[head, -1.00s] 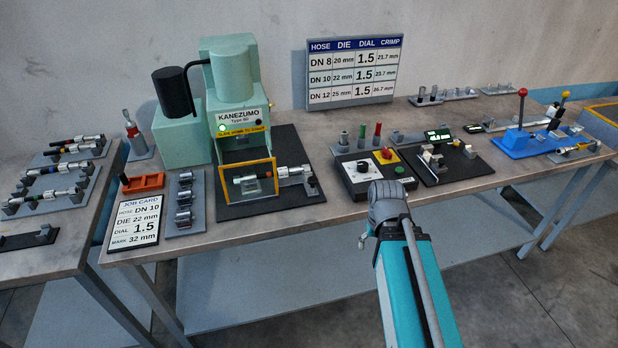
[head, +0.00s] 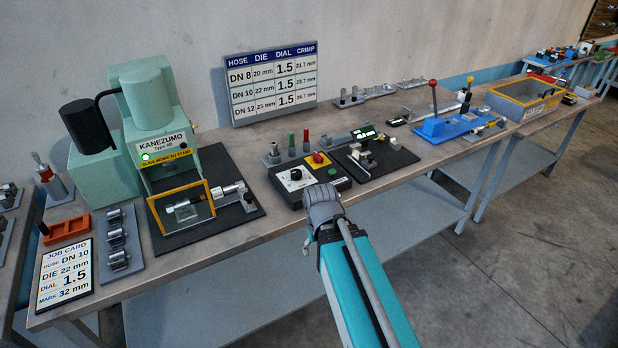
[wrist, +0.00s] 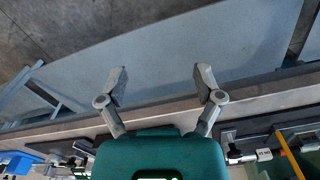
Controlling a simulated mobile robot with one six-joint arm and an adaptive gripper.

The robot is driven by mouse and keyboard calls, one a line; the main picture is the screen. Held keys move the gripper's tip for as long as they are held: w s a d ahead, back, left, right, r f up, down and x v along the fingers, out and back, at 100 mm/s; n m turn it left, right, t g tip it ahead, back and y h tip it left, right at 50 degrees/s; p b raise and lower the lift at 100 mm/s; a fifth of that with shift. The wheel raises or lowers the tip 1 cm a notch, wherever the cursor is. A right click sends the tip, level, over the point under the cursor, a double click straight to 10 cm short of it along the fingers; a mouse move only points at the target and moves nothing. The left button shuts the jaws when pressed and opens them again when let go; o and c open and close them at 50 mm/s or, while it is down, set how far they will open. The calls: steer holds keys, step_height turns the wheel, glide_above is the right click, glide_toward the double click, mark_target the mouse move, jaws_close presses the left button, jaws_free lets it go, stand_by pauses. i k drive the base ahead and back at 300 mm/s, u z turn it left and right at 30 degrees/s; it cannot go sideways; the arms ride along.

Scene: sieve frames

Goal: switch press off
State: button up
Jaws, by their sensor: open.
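The press (head: 142,110) is a pale green machine labelled KANEZUMO at the left of the bench, with a lit green lamp (head: 145,157) on its front. A hose assembly (head: 190,208) lies behind its yellow-framed guard. The black control box (head: 308,181) to its right has a white dial (head: 296,175), a red knob on a yellow plate (head: 318,159) and a green button (head: 332,171). My arm reaches toward the bench front in the head view, its end short of the control box. In the wrist view my gripper (wrist: 160,80) is open and empty, over the bench's front edge.
A black fixture plate (head: 385,165) and a blue lever tool (head: 445,122) stand right of the control box. Floor in front is free.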

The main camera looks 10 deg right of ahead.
mark_target(318, 158)
steer(key=k, duration=0.65)
steer(key=z, duration=0.5)
steer(key=i, duration=1.2)
steer(key=u, duration=0.4)
